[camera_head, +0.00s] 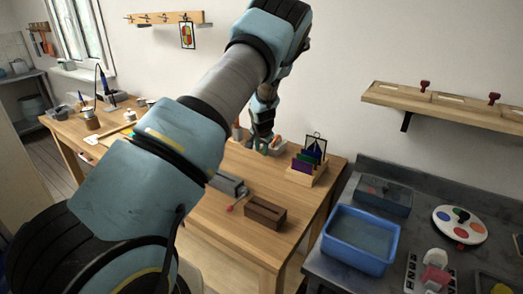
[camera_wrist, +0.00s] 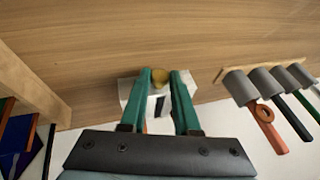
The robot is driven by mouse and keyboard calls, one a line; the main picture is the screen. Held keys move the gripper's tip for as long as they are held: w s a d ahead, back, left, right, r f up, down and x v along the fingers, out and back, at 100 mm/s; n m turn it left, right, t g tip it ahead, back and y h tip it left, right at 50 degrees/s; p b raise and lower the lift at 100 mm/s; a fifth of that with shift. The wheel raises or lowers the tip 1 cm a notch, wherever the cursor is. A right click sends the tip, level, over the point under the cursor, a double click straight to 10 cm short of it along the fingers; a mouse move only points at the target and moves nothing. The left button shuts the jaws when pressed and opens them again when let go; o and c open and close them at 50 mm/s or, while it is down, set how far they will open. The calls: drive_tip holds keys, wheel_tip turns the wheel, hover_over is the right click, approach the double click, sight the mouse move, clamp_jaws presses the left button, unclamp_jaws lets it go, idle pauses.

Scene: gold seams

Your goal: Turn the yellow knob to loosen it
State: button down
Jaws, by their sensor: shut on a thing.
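My gripper (camera_wrist: 161,80) is shut on the knob, with one finger on each side. In the head view my gripper (camera_head: 262,143) reaches down at the table's back edge, beside a pale body (camera_head: 277,147). The knob cannot be made out there, and the fingers cover parts of the body in the wrist view.
A wooden rack with coloured panes (camera_head: 305,172) stands right of my gripper. A brown slotted block (camera_head: 265,213) and a grey block (camera_head: 227,183) lie nearer. In the wrist view, a tool rack (camera_wrist: 262,77) stands to the right. A blue basin (camera_head: 361,240) is on the dark counter.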

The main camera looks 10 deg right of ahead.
drive_tip(key=shift+w, duration=0.1)
drive_tip(key=b, duration=0.1)
drive_tip(key=g+h+b, duration=0.1)
drive_tip(key=b, duration=0.1)
drive_tip(key=shift+w+a+f, duration=0.15)
drive_tip(key=shift+w+a, duration=0.05)
drive_tip(key=shift+a, duration=0.05)
drive_tip(key=g+h+b, duration=0.1)
drive_tip(key=b, duration=0.1)
drive_tip(key=n+g+b, duration=0.1)
drive_tip(key=shift+w+a+h+b, duration=0.15)
drive_tip(key=shift+h+b, duration=0.25)
drive_tip(key=shift+w+a+n+g+h+b, duration=0.1)
drive_tip(key=shift+n+g+h+b, duration=0.1)
drive_tip(key=shift+g+h+b, duration=0.65)
drive_tip(key=shift+w+a+n+g+h+b, duration=0.1)
drive_tip(key=shift+n+g+h+b, duration=0.1)
drive_tip(key=shift+g+h+b, duration=0.6)
drive_tip(key=c, duration=0.6)
unclamp_jaws()
drive_tip(key=shift+c, duration=0.2)
drive_tip(key=shift+s+d, duration=0.1)
